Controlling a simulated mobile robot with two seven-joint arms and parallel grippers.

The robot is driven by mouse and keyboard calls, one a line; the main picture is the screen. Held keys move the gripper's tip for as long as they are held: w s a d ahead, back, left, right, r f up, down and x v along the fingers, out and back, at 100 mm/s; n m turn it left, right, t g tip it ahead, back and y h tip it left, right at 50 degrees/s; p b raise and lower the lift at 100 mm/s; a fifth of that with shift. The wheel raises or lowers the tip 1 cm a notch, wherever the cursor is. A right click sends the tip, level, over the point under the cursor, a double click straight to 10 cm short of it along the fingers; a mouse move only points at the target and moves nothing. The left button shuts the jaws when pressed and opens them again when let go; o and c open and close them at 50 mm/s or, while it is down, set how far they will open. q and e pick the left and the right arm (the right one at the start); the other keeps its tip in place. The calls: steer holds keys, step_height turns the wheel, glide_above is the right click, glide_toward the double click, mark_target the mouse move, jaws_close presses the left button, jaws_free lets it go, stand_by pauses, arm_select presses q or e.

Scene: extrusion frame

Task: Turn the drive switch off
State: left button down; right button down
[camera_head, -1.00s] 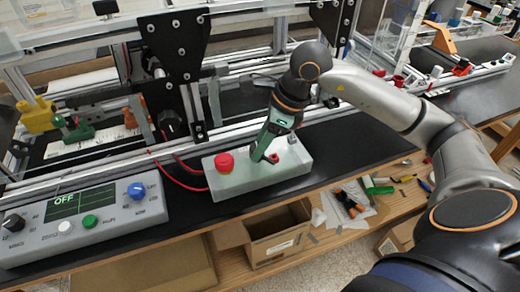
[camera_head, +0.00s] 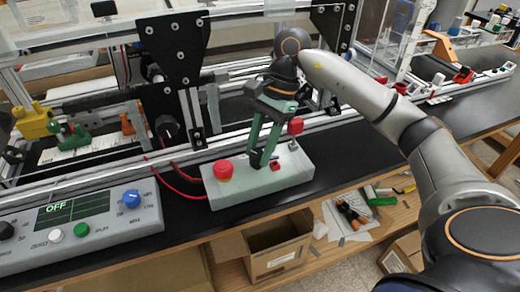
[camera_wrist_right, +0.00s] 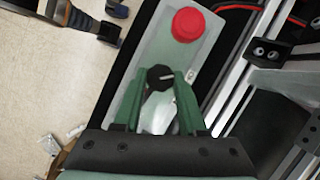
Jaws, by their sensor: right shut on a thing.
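The drive switch, a black round knob with a pale pointer line (camera_wrist_right: 160,77), is on the pale grey switch box (camera_head: 290,172). My right gripper (camera_head: 259,163) reaches down from above onto the box. Its two green fingers stand on either side of the knob in the right wrist view (camera_wrist_right: 160,80), shut on it. In the head view the fingertips hide most of the knob. A round red button (camera_head: 224,168) sits on the left end of the box; it also shows in the wrist view (camera_wrist_right: 188,25). My left gripper is not in view.
A control panel (camera_head: 95,232) with a display reading OFF stands at the left. The aluminium extrusion frame (camera_head: 120,162) runs close behind the switch box. Red cables (camera_head: 180,187) lie left of the box. An open cardboard box (camera_head: 278,248) sits below the bench edge.

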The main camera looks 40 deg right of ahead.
steer(key=shift+n, duration=0.6)
steer(key=shift+n, duration=0.3)
steer(key=shift+c, duration=2.3)
jaws_free()
steer(key=shift+r, duration=0.1)
steer(key=p+v, duration=0.2)
steer(key=v, duration=1)
steer(key=shift+w+r+g, duration=0.25)
steer(key=shift+w+g, duration=0.05)
steer(key=shift+w, duration=0.05)
